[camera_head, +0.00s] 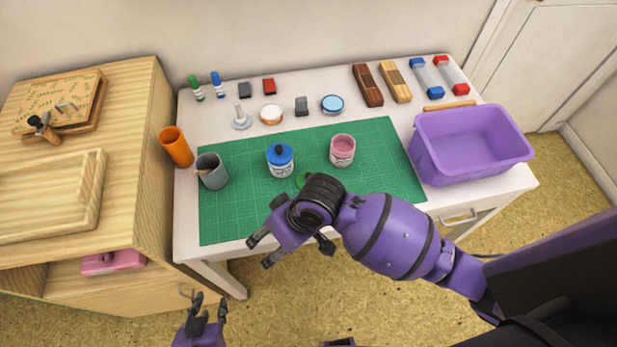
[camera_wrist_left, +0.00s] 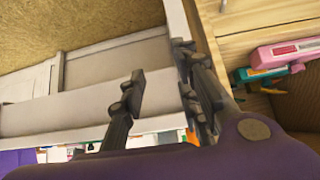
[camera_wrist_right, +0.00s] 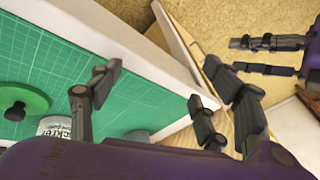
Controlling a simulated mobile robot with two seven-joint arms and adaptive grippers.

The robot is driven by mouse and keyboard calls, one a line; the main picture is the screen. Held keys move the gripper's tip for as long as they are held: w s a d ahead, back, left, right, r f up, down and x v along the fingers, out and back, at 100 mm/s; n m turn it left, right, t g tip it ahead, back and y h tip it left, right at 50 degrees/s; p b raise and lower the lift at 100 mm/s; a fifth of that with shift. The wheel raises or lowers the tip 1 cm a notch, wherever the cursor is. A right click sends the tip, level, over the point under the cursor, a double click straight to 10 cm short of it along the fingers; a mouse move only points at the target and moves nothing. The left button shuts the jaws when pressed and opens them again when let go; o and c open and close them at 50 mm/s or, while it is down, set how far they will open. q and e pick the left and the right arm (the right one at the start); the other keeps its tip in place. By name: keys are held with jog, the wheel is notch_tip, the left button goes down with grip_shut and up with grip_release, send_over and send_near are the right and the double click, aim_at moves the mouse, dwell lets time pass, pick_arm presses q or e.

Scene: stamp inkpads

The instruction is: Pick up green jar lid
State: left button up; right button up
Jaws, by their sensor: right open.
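The green jar lid (camera_head: 303,179) lies on the green cutting mat (camera_head: 225,222) between the blue-lidded jar (camera_head: 281,163) and the pink jar (camera_head: 342,150). My right arm hides part of it in the head view. In the right wrist view the lid (camera_wrist_right: 28,97) shows at the left edge, with a dark knob on top. My right gripper (camera_head: 265,250) is open and empty, beyond the mat's front edge and apart from the lid. My left gripper (camera_head: 208,308) is open and empty, low in front of the wooden cabinet, away from the table.
A grey cup (camera_head: 212,172) and an orange cup (camera_head: 176,147) stand at the table's left. A purple bin (camera_head: 470,145) stands at the right. Inkpads, stamps and bottles line the back. The mat's front left is clear.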

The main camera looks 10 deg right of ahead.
aim_at(310, 175)
jog(key=w, duration=0.2)
jog(key=w+d+h, duration=0.1)
jog(key=w, duration=0.1)
jog(key=w+d+r+n+h, duration=0.1)
jog(key=w, duration=0.1)
jog(key=shift+r+g, duration=0.1)
jog(key=shift+g, duration=0.3)
jog(key=w+d+r+h, duration=0.1)
jog(key=w+d, duration=0.1)
jog(key=w, duration=0.1)
jog(key=w+d+r+m+h, duration=0.1)
jog(key=w+d+r, duration=0.1)
jog(key=w+d, duration=0.1)
jog(key=w+d+r+h, duration=0.1)
jog(key=w+d+r, duration=0.1)
jog(key=w+d, duration=0.1)
jog(key=shift+w+m, duration=0.2)
jog(key=shift+m, duration=0.1)
jog(key=shift+w+d, duration=0.15)
jog(key=shift+w, duration=0.05)
jog(key=f, duration=0.7)
jog(key=shift+w+d+f+b, duration=0.2)
jog(key=shift+d+f+b, duration=0.1)
jog(key=shift+d+b, duration=0.1)
jog(key=shift+h, duration=0.3)
jog(key=c, duration=1.1)
jog(key=shift+c, duration=0.4)
